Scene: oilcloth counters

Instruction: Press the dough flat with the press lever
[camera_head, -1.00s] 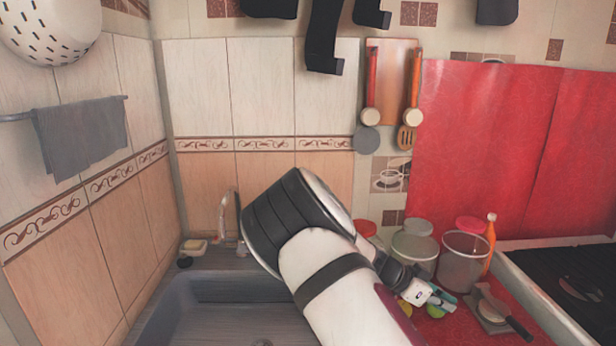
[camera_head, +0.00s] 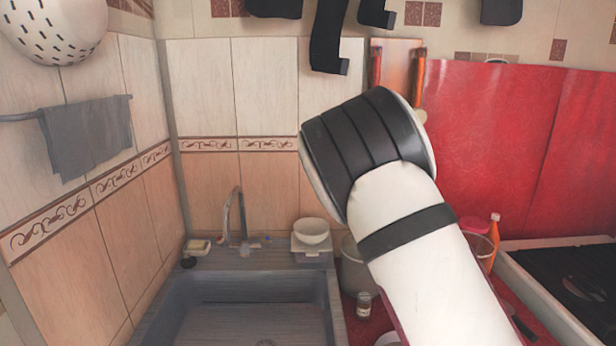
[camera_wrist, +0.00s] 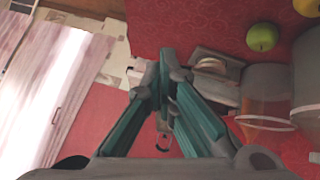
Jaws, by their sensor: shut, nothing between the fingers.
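My gripper (camera_wrist: 167,72) has teal fingers closed together with nothing between them. It is hidden behind my raised arm in the head view. In the wrist view, a flat grey press (camera_wrist: 217,66) with a pale round piece, perhaps the dough, lies just right of the fingertips on the red counter. The gripper partly covers it, and I cannot make out the lever there. I cannot tell the height of the fingertips above it. In the head view my arm hides most of the press; only a dark bar, apparently its lever (camera_head: 523,329), shows at the arm's right edge.
In the wrist view a green fruit (camera_wrist: 263,37) and clear containers (camera_wrist: 265,97) stand right of the press. In the head view a white bowl (camera_head: 311,231) on a scale, a pot (camera_head: 355,277) and a small jar (camera_head: 364,306) stand by the sink (camera_head: 255,310). The stove (camera_head: 575,285) is right.

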